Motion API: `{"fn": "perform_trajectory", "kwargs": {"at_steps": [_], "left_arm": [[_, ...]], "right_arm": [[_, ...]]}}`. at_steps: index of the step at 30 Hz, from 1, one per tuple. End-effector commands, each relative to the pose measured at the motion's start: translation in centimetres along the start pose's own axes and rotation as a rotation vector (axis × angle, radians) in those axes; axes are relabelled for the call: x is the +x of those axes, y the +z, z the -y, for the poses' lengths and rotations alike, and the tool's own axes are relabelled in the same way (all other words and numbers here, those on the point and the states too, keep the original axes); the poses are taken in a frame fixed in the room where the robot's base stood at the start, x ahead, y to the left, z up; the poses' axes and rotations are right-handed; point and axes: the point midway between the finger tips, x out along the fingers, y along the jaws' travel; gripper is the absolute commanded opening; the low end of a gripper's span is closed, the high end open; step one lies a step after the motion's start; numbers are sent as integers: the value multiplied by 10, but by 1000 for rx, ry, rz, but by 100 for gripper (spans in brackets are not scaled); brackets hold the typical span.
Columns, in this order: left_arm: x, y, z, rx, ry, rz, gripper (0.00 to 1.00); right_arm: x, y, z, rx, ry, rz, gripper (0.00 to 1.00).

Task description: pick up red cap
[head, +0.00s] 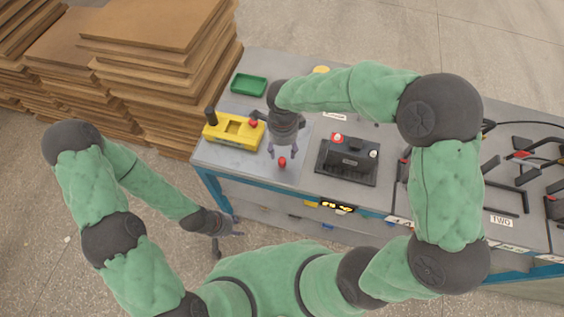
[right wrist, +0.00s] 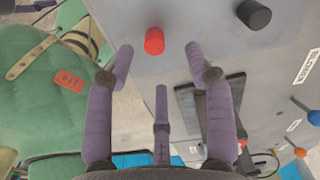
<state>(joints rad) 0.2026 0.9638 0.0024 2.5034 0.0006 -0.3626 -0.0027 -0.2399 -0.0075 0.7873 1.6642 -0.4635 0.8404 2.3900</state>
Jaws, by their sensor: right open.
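The red cap (head: 282,162) stands on the grey tabletop near its front edge, between the yellow box and the black battery. It also shows in the right wrist view (right wrist: 154,41), just beyond the fingertips and between their lines. My right gripper (head: 284,152) points down over the table right beside the cap. Its purple fingers (right wrist: 160,58) are spread and empty, and none is seen closed on the cap. My left gripper (head: 230,230) hangs off the front of the table, low and away from the cap, with its fingers apart and nothing visible in them.
A yellow box (head: 232,132) with a red knob and a black cylinder stands left of the cap. A black battery (head: 352,154) sits on a dark tray (head: 328,174) to the right. A green tray (head: 248,84) is at the back left. Stacked boards (head: 150,75) stand beyond the table's left end.

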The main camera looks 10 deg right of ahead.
Motion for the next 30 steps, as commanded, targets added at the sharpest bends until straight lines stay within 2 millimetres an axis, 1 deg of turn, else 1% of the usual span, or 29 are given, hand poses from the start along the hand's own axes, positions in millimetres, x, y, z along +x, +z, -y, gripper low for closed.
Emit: {"fn": "perform_trajectory", "kwargs": {"at_steps": [1,5,8,12,16,18,24,27,28,29,30], "left_arm": [[2,0,1,0,0,0,40],[4,0,2,0,0,0,40],[8,0,3,0,0,0,40],[17,-1,6,0,0,0,40],[22,-1,8,0,0,0,40],[22,-1,8,0,0,0,40],[22,-1,8,0,0,0,40],[21,-1,8,0,0,0,40],[21,-1,8,0,0,0,40],[21,-1,8,0,0,0,40],[21,-1,8,0,0,0,40]], "right_arm": [[6,0,0,0,1,-1,54],[12,0,-1,-1,0,0,54],[21,1,-3,-1,0,0,54],[42,2,-8,-1,2,-1,54],[57,2,-7,0,1,-1,54],[61,2,-7,0,0,0,54],[60,2,-6,0,-1,1,54],[60,2,-6,0,-1,1,28],[60,2,-6,0,-1,1,20],[60,2,-6,0,-1,1,14],[60,2,-7,0,-1,0,12]]}}
